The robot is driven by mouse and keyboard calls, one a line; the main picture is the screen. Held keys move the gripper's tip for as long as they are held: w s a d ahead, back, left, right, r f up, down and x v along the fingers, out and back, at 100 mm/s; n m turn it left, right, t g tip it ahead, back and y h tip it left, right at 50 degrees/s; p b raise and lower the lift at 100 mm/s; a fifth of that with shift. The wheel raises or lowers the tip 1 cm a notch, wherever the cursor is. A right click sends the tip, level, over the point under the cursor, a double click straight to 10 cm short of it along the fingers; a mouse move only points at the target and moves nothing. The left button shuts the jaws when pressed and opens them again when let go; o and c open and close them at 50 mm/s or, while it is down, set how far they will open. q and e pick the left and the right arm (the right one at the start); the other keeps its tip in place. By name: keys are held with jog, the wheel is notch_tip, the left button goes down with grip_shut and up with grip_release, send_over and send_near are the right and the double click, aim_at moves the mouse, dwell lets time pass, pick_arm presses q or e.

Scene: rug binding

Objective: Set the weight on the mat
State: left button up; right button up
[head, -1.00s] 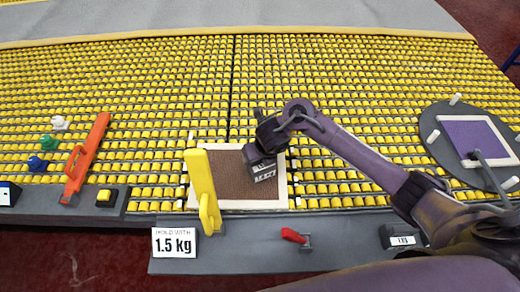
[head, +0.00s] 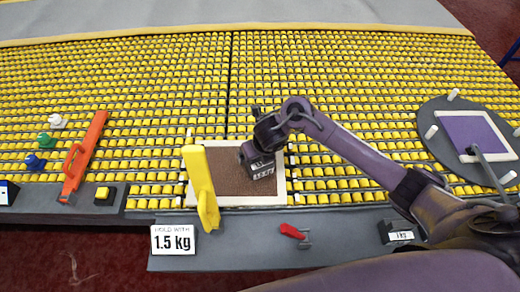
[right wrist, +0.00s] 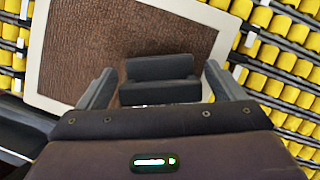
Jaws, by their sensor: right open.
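The mat (head: 222,182) is a brown textured square with a pale border, lying on the yellow roller bed. It also shows in the right wrist view (right wrist: 75,55). A dark weight (head: 263,170) with a pale label is at the mat's right part. In the right wrist view the weight (right wrist: 160,82) appears as a dark grey block against the brown surface, between my fingers. My right gripper (right wrist: 160,72) is open around the weight, with one finger on each side. Its underside contact is hidden. My left gripper is not in view.
A yellow upright handle (head: 200,180) stands at the mat's left edge. A second dark block (head: 398,232) and a red lever (head: 292,231) sit on the grey ledge. A round plate (head: 440,150) with a purple square lies right.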

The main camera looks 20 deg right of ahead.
jog(key=p+v, duration=0.5)
jog(key=v, duration=0.7)
jog(key=shift+s, duration=0.1)
